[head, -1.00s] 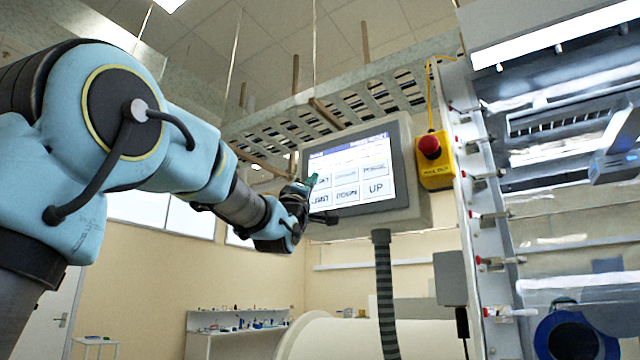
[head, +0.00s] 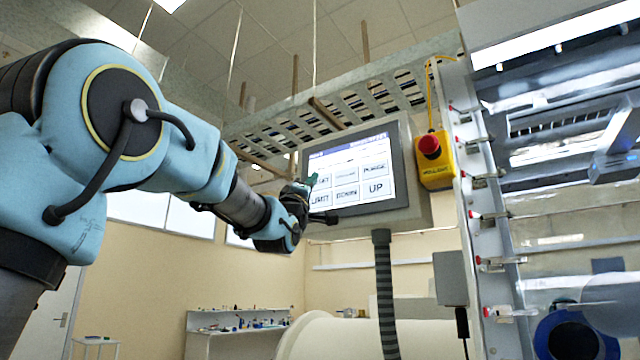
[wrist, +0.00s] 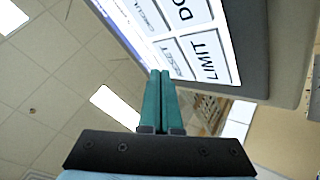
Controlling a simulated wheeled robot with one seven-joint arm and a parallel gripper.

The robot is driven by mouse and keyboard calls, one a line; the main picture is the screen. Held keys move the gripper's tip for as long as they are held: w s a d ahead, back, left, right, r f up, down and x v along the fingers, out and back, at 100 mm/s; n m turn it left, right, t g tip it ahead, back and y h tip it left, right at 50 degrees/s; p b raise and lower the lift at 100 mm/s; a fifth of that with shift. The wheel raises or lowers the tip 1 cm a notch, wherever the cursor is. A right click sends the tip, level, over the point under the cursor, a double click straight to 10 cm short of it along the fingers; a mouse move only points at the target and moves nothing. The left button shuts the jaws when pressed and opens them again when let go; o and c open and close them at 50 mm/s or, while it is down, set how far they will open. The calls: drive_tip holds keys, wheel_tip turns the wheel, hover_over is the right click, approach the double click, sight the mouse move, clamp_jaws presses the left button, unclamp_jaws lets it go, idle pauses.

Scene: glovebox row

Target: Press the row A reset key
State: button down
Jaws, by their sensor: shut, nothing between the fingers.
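The touch panel (head: 405,170) hangs in the middle of the head view with its lit screen facing me. Its keys stand in two rows. The upper left key, partly hidden by my fingers, is the RESET key (head: 323,179); its label reads in the wrist view (wrist: 176,60). The LIMIT key (wrist: 207,58) is beside it. My gripper (head: 312,181) is at the screen's left edge. Its two green fingers are shut together and empty. In the wrist view the fingertips (wrist: 160,73) overlap the edge of the RESET key; I cannot tell whether they touch the screen.
A yellow box with a red stop button (head: 429,146) is mounted right of the panel. The glovebox frame (head: 485,215) with clamps stands farther right. A ribbed conduit (head: 384,290) hangs below the panel. A perforated tray (head: 300,120) runs overhead behind it.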

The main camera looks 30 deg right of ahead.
drive_tip(key=shift+w+d, duration=0.1)
idle(0.4)
drive_tip(key=shift+w+d, duration=0.15)
drive_tip(key=shift+d, duration=0.15)
drive_tip(key=shift+w+d, duration=0.15)
drive_tip(key=shift+d, duration=0.15)
idle(0.6)
drive_tip(key=shift+a+b, duration=0.15)
drive_tip(key=shift+b, duration=0.35)
drive_tip(key=shift+s+a+b, duration=0.4)
drive_tip(key=shift+a+b, duration=0.15)
